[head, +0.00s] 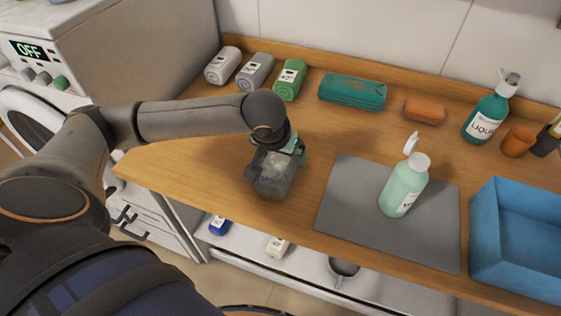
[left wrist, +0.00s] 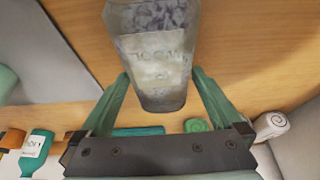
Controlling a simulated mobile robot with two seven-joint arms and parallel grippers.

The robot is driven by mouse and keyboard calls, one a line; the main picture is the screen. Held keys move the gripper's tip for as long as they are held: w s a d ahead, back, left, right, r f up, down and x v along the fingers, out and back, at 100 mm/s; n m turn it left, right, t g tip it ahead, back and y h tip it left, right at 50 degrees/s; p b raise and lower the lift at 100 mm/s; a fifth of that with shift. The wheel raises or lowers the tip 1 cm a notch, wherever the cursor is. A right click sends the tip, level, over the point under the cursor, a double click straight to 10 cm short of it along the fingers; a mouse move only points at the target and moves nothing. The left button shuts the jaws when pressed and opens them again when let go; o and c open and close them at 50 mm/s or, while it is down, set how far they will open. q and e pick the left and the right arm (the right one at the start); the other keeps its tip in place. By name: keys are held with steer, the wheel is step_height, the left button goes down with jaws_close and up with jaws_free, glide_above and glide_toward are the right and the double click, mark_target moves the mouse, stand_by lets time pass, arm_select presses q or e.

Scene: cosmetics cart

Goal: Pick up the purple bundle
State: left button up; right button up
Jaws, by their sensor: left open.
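I see no plainly purple bundle. A grey, faintly purplish bag-like bundle (head: 272,183) with a pale label stands on the wooden counter, left of the grey mat. In the left wrist view the bundle (left wrist: 155,55) shows a mottled upper part and blurred lettering. My left gripper (head: 280,160) is right at it, partly hiding it in the head view. Its green fingers (left wrist: 160,75) are apart, one on each side of the bundle's near end. I cannot tell whether they touch it. My right gripper is not in view.
Rolled towels (head: 255,71), a teal pack (head: 352,91) and an orange block (head: 424,110) line the back. A mint bottle (head: 405,188) stands on the grey mat (head: 338,200). A blue bin (head: 485,245) is at right. The counter's front edge is close to the bundle.

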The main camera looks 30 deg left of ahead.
arm_select(q)
steer(key=shift+f, duration=0.15)
stand_by(0.4)
steer(key=c, duration=1.5)
steer(key=shift+o, duration=0.2)
